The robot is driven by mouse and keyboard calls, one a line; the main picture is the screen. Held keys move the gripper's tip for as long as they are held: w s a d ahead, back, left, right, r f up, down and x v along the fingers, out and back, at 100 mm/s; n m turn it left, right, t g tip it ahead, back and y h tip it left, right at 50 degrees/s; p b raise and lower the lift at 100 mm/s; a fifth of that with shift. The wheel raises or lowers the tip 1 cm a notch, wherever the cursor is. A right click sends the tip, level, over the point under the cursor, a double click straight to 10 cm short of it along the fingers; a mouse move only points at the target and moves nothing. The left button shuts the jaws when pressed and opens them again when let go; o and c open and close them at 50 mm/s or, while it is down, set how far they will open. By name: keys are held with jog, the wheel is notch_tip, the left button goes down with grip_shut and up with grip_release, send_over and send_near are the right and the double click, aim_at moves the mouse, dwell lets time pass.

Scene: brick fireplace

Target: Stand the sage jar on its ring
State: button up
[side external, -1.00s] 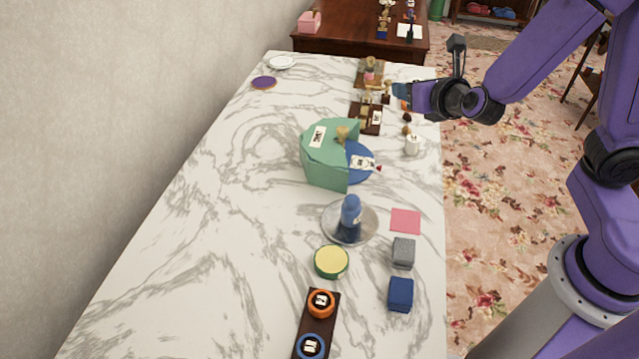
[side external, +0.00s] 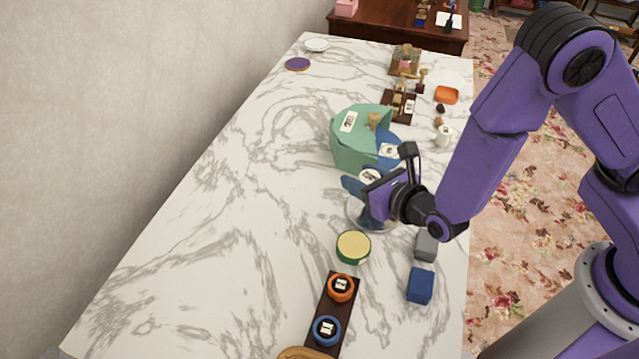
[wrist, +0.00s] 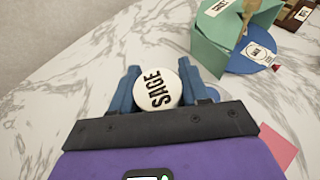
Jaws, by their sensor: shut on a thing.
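The sage jar shows in the wrist view as a round white top marked SAGE (wrist: 158,90). My gripper (wrist: 160,92) is shut on it, one blue finger on each side. In the side view my gripper (side external: 366,197) is over the silver plate (side external: 352,216), with the white top between its fingers. The jar's body is hidden, so I cannot tell its height above the plate. An orange ring (side external: 331,287) and a blue ring (side external: 316,332) sit on a dark board (side external: 324,308) nearer the camera. Their labels are too small to read.
A green-and-yellow tin (side external: 353,246) lies between plate and board. A blue block (side external: 420,286) and a grey block (side external: 426,247) stand to the right. A green container (side external: 352,150) stands behind my gripper. The marble at left is clear.

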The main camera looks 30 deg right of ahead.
jog(key=w+a+f, duration=0.3)
jog(key=w, duration=0.3)
send_over(312, 202)
jog(key=f, duration=0.5)
jog(key=shift+s+d+f, duration=0.1)
jog(key=shift+s+f, duration=0.05)
jog(key=shift+s, duration=0.15)
jog(key=shift+w+f, duration=0.15)
jog(key=shift+f, duration=0.8)
jog(key=shift+w+f, duration=0.1)
jog(key=shift+f, duration=0.8)
jog(key=shift+f, duration=0.15)
jog(key=o, duration=1.1)
jog(key=shift+s+r, duration=0.1)
jog(key=shift+r, duration=0.1)
jog(key=v, duration=1.1)
jog(key=shift+s+r, duration=0.15)
jog(key=shift+s, duration=0.2)
